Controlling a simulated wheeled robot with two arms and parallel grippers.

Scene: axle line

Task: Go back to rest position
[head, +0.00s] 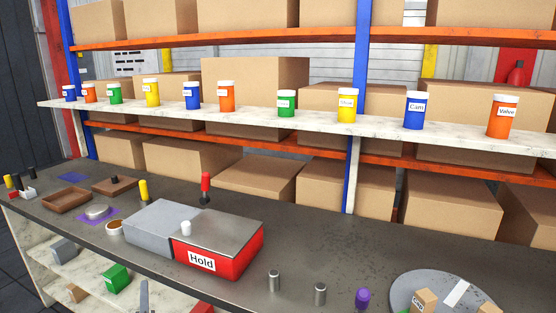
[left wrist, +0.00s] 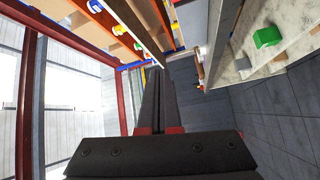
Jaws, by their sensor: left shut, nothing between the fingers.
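My left gripper (head: 144,286) shows only as a narrow grey tip at the bottom edge of the head view, in front of the lower shelf. In the left wrist view its two long dark fingers (left wrist: 157,78) lie together, shut, with nothing between them. My right gripper is not in view. The dark workbench (head: 330,262) spans the head view and carries a red box labelled Hold (head: 222,258) with a grey box (head: 150,224) beside it.
Above the bench a pale shelf (head: 325,117) holds several coloured, labelled jars. A round grey platform (head: 405,290) with small tan blocks stands at lower right. Brown trays (head: 66,200) lie at left. A green block (head: 116,278) sits on the lower shelf. Cardboard boxes fill the rack behind.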

